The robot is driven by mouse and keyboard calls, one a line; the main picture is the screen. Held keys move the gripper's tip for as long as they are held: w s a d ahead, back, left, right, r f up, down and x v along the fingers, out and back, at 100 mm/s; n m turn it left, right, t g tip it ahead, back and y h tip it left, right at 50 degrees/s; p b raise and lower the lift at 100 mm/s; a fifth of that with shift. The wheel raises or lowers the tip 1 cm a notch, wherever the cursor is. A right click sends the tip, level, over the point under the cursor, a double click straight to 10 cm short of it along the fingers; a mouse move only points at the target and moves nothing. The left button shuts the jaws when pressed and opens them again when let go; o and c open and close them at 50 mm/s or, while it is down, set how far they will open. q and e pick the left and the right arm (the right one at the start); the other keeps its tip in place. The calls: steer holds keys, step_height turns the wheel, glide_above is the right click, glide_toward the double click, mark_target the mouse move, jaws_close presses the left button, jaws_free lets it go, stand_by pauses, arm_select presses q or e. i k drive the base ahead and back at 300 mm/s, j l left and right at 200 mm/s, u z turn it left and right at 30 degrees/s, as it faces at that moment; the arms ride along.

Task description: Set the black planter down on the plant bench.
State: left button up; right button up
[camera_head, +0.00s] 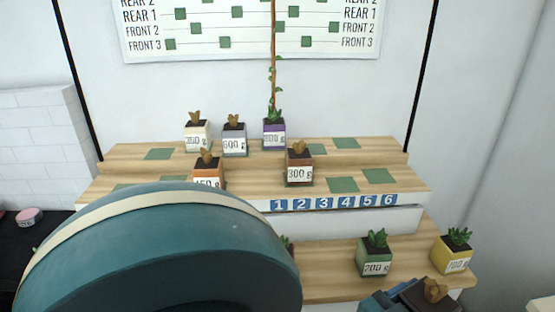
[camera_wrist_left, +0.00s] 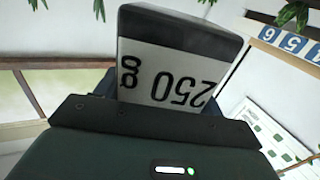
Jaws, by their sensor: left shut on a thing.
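The black planter (camera_wrist_left: 185,45) has a white label reading 250 g, seen upside down in the left wrist view. My left gripper (camera_wrist_left: 165,100) is shut on it. In the head view, the left gripper (camera_head: 395,299) and the planter (camera_head: 424,294), with a brown plant, are at the bottom right edge, partly cut off. They appear in front of the plant bench (camera_head: 122,150), a stepped wooden stand with green squares. Bare green squares show on its upper tiers, such as one at the right (camera_head: 378,176). My right gripper is not in view.
Rear tier: white (camera_head: 197,136), grey (camera_head: 234,142) and tall purple (camera_head: 274,134) planters. Middle tier: orange (camera_head: 208,172) and brown (camera_head: 299,170). Lower tier: green (camera_head: 375,257) and yellow (camera_head: 453,254). My teal arm hides the bench's left front. A placement chart (camera_head: 250,30) hangs behind.

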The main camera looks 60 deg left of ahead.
mark_target(408, 266)
steer(key=i+l+u, duration=0.2)
steer(key=l, duration=0.3)
steer(key=l+u, duration=0.2)
steer(key=l, duration=0.25)
steer(key=i+l+u, duration=0.2)
steer(key=l, duration=0.35)
steer(key=k, duration=0.1)
